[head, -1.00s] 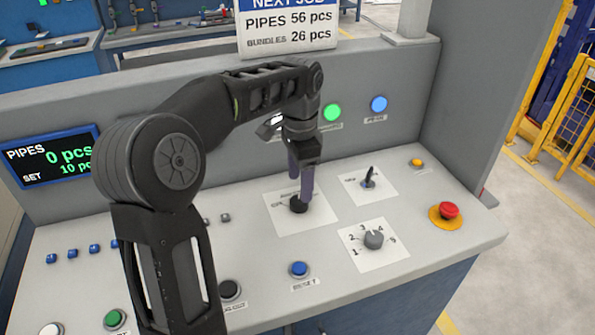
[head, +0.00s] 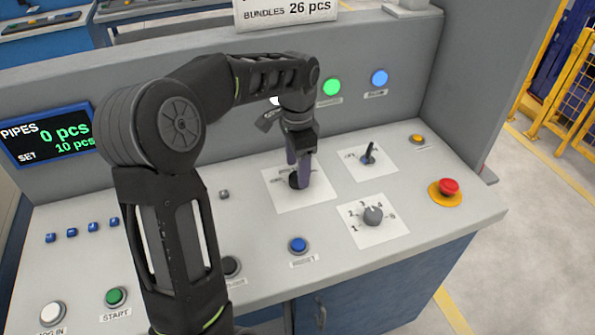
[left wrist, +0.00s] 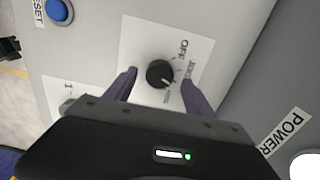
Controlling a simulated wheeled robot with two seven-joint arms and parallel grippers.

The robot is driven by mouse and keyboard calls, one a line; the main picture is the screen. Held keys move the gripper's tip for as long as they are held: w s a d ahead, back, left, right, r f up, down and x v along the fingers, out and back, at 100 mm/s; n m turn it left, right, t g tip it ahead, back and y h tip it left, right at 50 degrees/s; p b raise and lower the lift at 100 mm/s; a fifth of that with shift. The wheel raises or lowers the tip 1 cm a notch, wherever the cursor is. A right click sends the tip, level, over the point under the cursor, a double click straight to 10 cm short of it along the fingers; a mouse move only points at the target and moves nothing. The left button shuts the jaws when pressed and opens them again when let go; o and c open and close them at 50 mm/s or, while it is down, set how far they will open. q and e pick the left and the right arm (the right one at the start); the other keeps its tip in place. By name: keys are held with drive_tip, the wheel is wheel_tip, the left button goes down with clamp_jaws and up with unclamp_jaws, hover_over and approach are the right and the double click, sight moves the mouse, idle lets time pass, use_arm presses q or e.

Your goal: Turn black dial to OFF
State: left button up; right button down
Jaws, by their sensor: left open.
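The black dial (head: 294,181) sits on a white label plate on the sloped console, partly hidden by my fingers in the head view. In the left wrist view the round black dial (left wrist: 160,73) shows clearly. The word OFF (left wrist: 182,48) is printed at its upper right, with other lettering beside it. A pale mark on the dial seems to face lower right, away from OFF. My left gripper (head: 299,172) points down over the dial. Its open fingers (left wrist: 158,77) stand on either side of the dial, with gaps between. My right gripper is not in view.
Right of the dial are a black lever switch (head: 369,155), a grey numbered knob (head: 373,215) and a red emergency button (head: 448,187). A blue button (head: 298,245) is in front. The upright back panel carries lit green (head: 331,88) and blue (head: 379,78) lamps.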

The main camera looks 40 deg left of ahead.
use_arm(q)
drive_tip(key=shift+f, duration=1.15)
drive_tip(key=shift+c, duration=0.2)
drive_tip(key=c, duration=1.3)
